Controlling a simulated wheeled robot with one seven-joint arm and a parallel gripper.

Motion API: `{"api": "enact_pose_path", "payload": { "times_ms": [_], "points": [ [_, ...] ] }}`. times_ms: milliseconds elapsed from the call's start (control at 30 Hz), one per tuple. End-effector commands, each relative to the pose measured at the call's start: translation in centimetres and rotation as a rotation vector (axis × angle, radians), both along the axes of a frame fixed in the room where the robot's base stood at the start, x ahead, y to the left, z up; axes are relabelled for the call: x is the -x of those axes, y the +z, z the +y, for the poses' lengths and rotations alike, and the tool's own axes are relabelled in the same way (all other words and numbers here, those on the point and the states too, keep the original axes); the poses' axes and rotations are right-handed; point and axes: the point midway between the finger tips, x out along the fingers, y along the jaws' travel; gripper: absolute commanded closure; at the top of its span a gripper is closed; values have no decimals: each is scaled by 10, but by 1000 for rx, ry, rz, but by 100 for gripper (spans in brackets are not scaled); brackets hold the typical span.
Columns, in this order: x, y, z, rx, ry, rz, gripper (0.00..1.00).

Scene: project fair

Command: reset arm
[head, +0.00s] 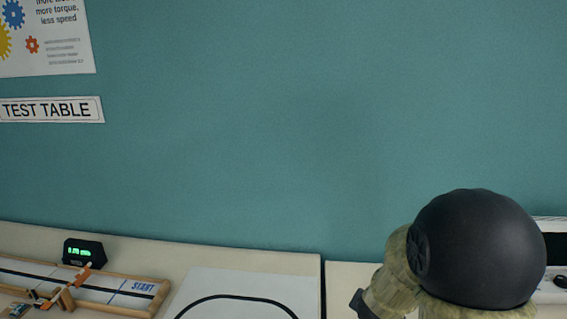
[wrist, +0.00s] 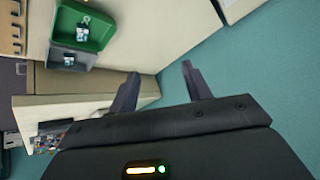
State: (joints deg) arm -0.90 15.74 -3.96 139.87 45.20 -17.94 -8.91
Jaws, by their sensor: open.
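My gripper (wrist: 158,88) shows in the wrist view with its two dark fingers spread wide apart. Nothing is between the fingers. They are in front of a cream table side and the teal surface. In the head view a rounded black part of my own arm fills the lower right, and the gripper itself does not show there.
A green bin (wrist: 82,27) with a small object inside shows at the upper left of the wrist view. In the head view, a wooden-framed track (head: 118,291) and a black timer (head: 83,252) stand at the lower left. A white sheet with a black curve (head: 250,285) lies to their right. The teal wall is bare in the middle.

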Motion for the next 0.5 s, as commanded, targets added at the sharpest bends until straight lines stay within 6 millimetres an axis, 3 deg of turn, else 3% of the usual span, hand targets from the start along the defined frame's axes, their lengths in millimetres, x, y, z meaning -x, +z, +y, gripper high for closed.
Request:
{"api": "enact_pose_path", "payload": {
  "times_ms": [33,233,400,500],
  "points": [
    [7,15,14,-22,78,25,51],
    [54,40,59,-55,389,190,51],
    [106,58,71,-13,597,367,51],
    [126,63,70,19,663,443,51]
  ]
}}
